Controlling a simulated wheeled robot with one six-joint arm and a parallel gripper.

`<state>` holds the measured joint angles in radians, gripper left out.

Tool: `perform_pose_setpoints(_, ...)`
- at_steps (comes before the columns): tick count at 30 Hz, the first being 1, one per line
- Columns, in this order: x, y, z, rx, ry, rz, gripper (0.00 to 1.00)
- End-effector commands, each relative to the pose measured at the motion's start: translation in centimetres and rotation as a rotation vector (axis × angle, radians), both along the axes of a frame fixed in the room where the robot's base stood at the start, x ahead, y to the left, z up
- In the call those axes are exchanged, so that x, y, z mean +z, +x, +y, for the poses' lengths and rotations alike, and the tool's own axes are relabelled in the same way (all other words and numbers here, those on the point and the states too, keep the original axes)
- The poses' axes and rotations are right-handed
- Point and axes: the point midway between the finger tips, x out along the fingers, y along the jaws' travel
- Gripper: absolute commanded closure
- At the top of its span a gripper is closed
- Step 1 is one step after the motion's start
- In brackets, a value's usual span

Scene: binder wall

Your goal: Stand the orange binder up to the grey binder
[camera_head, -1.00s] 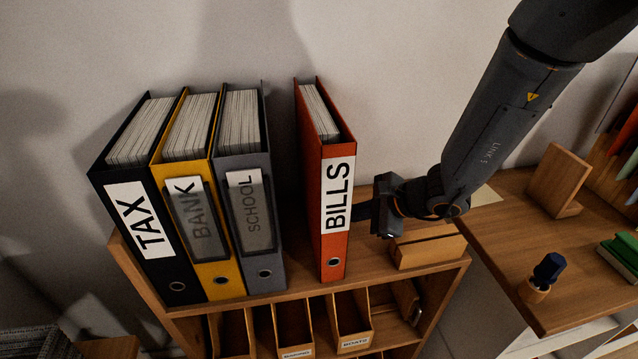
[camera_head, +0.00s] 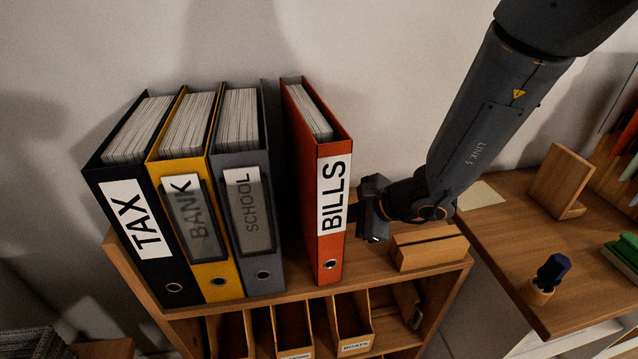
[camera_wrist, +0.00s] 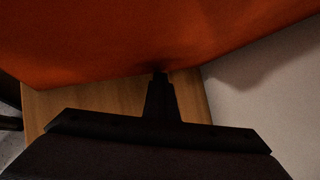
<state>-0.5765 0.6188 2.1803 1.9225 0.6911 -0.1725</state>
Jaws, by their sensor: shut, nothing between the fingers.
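The orange binder (camera_head: 309,235), labelled BILLS, stands nearly upright on the wooden shelf top, with a narrow gap between it and the grey binder. The grey binder (camera_head: 257,262), labelled SCHOOL, stands at the right end of a row of binders. My gripper (camera_head: 354,213) is to the right of the orange binder, its fingers at the binder's right side and partly hidden by it. In the wrist view the shut fingertips (camera_wrist: 160,80) meet the orange cover (camera_wrist: 110,40), seemingly touching it. Nothing is held.
A yellow BANK binder (camera_head: 221,280) and a black TAX binder (camera_head: 172,271) stand left of the grey one. A low wooden block (camera_head: 430,252) lies right of the orange binder. The wall is close behind. A desk (camera_head: 505,250) with a wooden stand is at the right.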

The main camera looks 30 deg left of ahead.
Motion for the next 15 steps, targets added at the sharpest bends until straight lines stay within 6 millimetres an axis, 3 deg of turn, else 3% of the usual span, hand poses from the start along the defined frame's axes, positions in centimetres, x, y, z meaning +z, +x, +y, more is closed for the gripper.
perform_pose_setpoints(15,-0.1,-1.2,1.3,0.002,0.000,0.001,1.00)
